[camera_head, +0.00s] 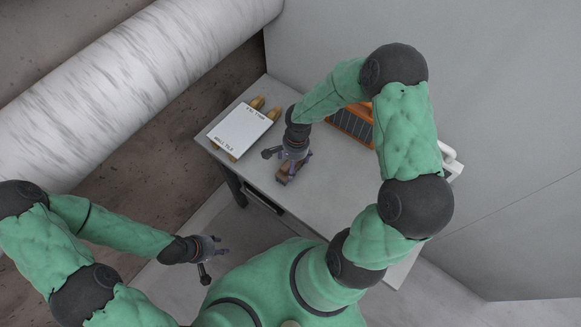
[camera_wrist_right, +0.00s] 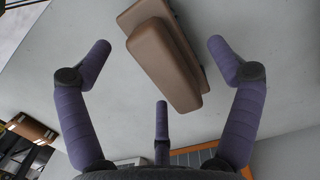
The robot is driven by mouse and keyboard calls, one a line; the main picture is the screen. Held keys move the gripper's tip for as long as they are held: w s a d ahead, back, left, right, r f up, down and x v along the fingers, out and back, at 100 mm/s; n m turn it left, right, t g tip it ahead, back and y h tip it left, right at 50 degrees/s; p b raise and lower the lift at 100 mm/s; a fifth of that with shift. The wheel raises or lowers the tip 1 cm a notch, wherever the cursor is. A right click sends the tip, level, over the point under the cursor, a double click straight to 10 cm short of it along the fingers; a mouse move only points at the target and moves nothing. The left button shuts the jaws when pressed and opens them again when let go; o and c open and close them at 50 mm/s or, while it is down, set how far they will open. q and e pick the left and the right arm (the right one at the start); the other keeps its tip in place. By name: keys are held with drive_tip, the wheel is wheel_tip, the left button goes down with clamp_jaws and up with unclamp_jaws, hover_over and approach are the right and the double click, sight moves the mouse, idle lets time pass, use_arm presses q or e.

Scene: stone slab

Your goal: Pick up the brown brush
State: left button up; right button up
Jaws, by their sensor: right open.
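The brown brush (camera_wrist_right: 165,60) lies on the grey table, between the spread fingers of my right gripper (camera_wrist_right: 160,45) in the right wrist view. It is a long brown block with a second brown part along its side. Clear gaps show between it and the fingers. In the head view a small part of the brush (camera_head: 283,178) shows beneath my right gripper (camera_head: 285,163), near the table's front-left edge. My left gripper (camera_head: 212,256) is off the table at the lower left, its fingers apart and empty.
A white lettered panel (camera_head: 239,132) rests on wooden pieces at the table's left. An orange-framed item with a grey grid (camera_head: 352,122) lies behind the right arm. A white object (camera_head: 450,160) stands at the right edge. The table (camera_head: 325,185) is bare right of the brush.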

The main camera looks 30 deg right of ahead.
wheel_tip(320, 180, down, 3)
drive_tip(key=shift+a+f, duration=0.1)
drive_tip(key=c, duration=1.3)
drive_tip(key=shift+r, duration=0.25)
drive_tip(key=shift+r, duration=0.55)
wheel_tip(320, 180, up, 2)
drive_tip(key=shift+s+r, duration=0.15)
drive_tip(key=s+r+p, duration=0.2)
drive_tip(key=s+r, duration=0.7)
drive_tip(key=s, duration=0.5)
drive_tip(key=shift+d+r, duration=0.2)
drive_tip(key=shift+d, duration=0.15)
